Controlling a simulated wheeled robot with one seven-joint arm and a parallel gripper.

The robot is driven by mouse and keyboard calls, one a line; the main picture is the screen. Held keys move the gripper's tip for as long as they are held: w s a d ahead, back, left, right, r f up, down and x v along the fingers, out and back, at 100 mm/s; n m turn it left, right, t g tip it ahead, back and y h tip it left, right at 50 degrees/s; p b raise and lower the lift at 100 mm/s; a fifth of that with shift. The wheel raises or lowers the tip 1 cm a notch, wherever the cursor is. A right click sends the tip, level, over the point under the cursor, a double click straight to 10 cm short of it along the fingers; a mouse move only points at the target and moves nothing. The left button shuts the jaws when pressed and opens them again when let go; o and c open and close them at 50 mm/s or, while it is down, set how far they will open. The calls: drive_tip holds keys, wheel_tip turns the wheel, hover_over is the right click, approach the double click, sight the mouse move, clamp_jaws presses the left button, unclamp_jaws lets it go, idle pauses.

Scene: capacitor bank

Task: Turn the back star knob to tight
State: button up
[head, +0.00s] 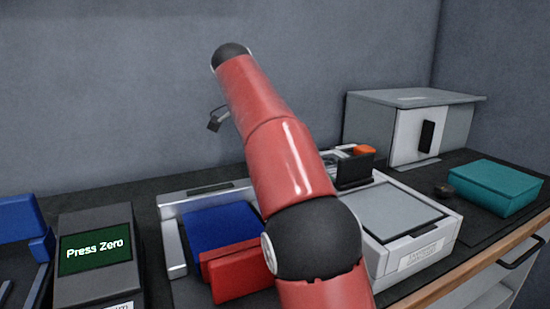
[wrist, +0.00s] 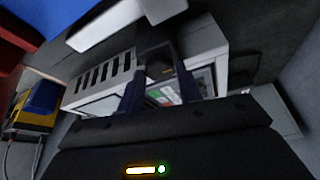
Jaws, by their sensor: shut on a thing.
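My gripper (wrist: 158,90) shows in the wrist view, its two dark fingers reaching up from the black gripper body. They are shut on a dark, blocky part (wrist: 157,62) between the fingertips. I cannot make out a star shape on it, so I cannot tell whether it is the back star knob. A small green and white patch shows just below it. In the head view my red arm reaches over the middle of the bench and hides much of what lies behind it. No star knob can be clearly told there, nor any tight mark.
A dark box with a "Press Zero" screen (head: 95,247) stands at the left. A blue block (head: 222,232) and a red block (head: 236,272) lie near my arm. A white device (head: 415,255), teal box (head: 495,186) and grey cabinet (head: 455,130) are at the right. An orange piece (head: 364,150) sits behind.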

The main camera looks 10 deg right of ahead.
drive_tip(key=o, duration=1)
